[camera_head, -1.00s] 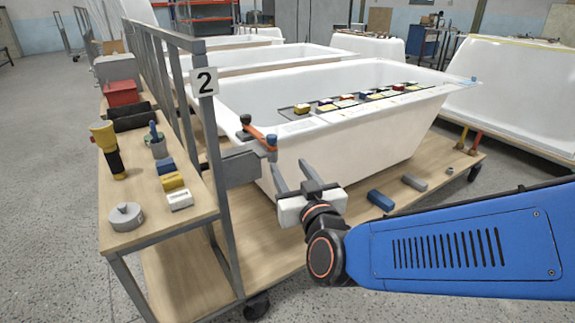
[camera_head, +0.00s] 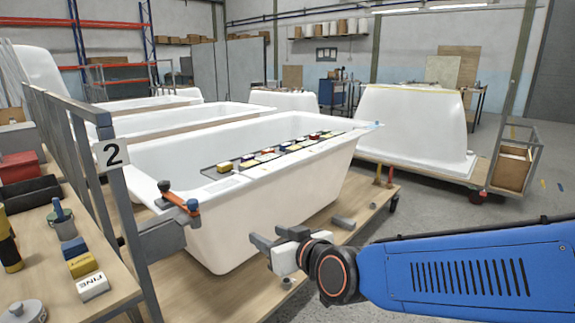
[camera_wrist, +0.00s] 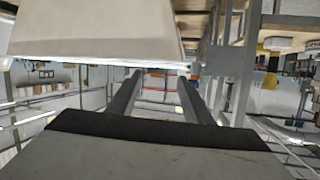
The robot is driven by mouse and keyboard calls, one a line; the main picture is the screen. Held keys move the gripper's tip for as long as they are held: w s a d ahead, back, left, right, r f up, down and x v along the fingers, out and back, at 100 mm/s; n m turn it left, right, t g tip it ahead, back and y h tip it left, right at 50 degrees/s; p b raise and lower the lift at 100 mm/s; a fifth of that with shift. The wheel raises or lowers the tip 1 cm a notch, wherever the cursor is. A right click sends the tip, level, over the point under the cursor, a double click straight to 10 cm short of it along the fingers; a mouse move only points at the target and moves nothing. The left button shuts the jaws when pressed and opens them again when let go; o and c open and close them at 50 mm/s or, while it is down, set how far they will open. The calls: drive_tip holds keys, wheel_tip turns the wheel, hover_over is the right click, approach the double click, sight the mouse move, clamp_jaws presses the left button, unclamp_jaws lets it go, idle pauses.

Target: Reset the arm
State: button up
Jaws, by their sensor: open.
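My gripper (camera_head: 262,241) is in front of the near side of the white bathtub shell (camera_head: 235,205), low and close to its wall in the head view. My blue arm reaches in from the right edge. In the wrist view the two dark fingers of my gripper (camera_wrist: 160,88) stand apart with nothing between them. The pale tub (camera_wrist: 95,35) fills the upper left of the wrist view. Whether the fingers touch the tub cannot be told.
A wooden side shelf (camera_head: 110,262) at left holds blocks, a cup (camera_head: 66,224) and a red box (camera_head: 20,166). Small coloured blocks (camera_head: 268,155) line the tub's rim.

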drive_tip(key=s+d+f+m+g+h, duration=0.2)
drive_tip(key=s+d, duration=0.4)
drive_tip(key=d, duration=0.5)
drive_tip(key=s+d+f+m+g+h, duration=0.2)
drive_tip(key=s+d, duration=0.4)
drive_tip(key=d, duration=0.5)
drive_tip(key=s+d+f+m+g+h, duration=0.2)
drive_tip(key=s+d, duration=0.4)
drive_tip(key=d, duration=0.5)
wheel_tip(320, 180, down, 3)
drive_tip(key=shift+s+d+r+g+h, duration=0.15)
drive_tip(key=shift+s+g+h, duration=0.35)
drive_tip(key=shift+h, duration=0.7)
drive_tip(key=shift+o, duration=0.2)
drive_tip(key=shift+w, duration=0.2)
